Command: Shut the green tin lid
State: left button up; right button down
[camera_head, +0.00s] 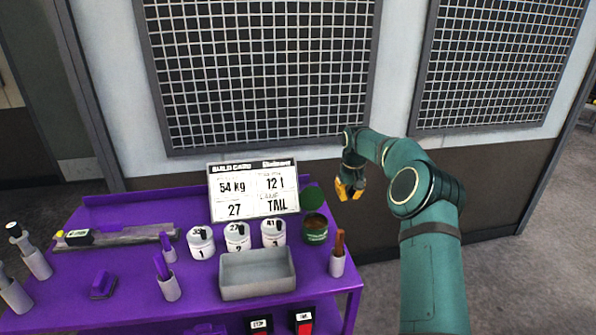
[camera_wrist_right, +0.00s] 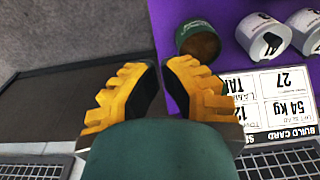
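The green tin (camera_head: 315,233) stands at the back right of the purple table, with brown contents showing in its open mouth. Its round green lid (camera_head: 312,198) stands raised at the back of the rim. My left gripper is out of view.
A build card (camera_head: 253,190) stands left of the lid. Numbered white pots (camera_head: 237,237) line up left of the tin. A grey tray (camera_head: 258,273) and a holder with a brown handle (camera_head: 337,255) stand in front. The air right of the table is free.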

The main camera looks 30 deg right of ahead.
aim_at(311, 199)
jog(key=i, duration=0.85)
